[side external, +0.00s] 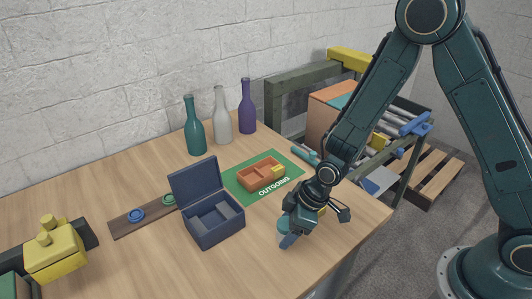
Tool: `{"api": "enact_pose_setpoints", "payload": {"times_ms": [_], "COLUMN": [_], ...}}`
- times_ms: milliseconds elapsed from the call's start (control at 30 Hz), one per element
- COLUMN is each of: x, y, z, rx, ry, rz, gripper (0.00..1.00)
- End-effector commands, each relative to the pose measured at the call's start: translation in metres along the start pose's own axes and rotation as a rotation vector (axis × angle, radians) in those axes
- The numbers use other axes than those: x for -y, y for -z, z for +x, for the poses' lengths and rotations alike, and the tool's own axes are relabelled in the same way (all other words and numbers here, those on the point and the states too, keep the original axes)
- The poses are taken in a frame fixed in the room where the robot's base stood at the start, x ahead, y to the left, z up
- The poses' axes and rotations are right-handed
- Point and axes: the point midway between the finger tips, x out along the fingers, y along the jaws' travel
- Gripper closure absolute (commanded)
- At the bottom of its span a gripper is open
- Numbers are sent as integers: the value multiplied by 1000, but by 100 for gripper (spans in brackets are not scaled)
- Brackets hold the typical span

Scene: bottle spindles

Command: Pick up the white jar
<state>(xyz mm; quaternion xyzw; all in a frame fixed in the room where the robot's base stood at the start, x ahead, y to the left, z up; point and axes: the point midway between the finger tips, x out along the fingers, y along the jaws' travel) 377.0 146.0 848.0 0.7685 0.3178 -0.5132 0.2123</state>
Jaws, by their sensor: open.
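I see no clear white jar. The only white vessel is a long-necked, bottle-shaped one (222,119), standing upright at the back of the table between a teal bottle (195,132) and a purple bottle (247,112). My gripper (291,237) is low over the front right of the table, well apart from the bottles. It is open, and I see nothing held in it. Its body partly hides a small yellow thing (322,211) behind it. What lies directly under the gripper is hidden.
An open navy box (217,234) with compartments stands left of my gripper. An orange tray (258,178) sits on the green OUTGOING mat (237,187). A brown strip (120,228) holds round pieces. A yellow block (55,254) is at far left.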

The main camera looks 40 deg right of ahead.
Motion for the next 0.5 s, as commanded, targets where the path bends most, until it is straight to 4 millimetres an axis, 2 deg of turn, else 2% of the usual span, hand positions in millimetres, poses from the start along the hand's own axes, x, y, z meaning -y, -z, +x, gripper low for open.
{"api": "enact_pose_setpoints", "payload": {"times_ms": [200, 500], "x": [0, 0], "y": [0, 0], "z": [13, 13], "rx": [0, 0], "ry": [0, 0], "rz": [1, 0], "gripper": [31, 31]}}
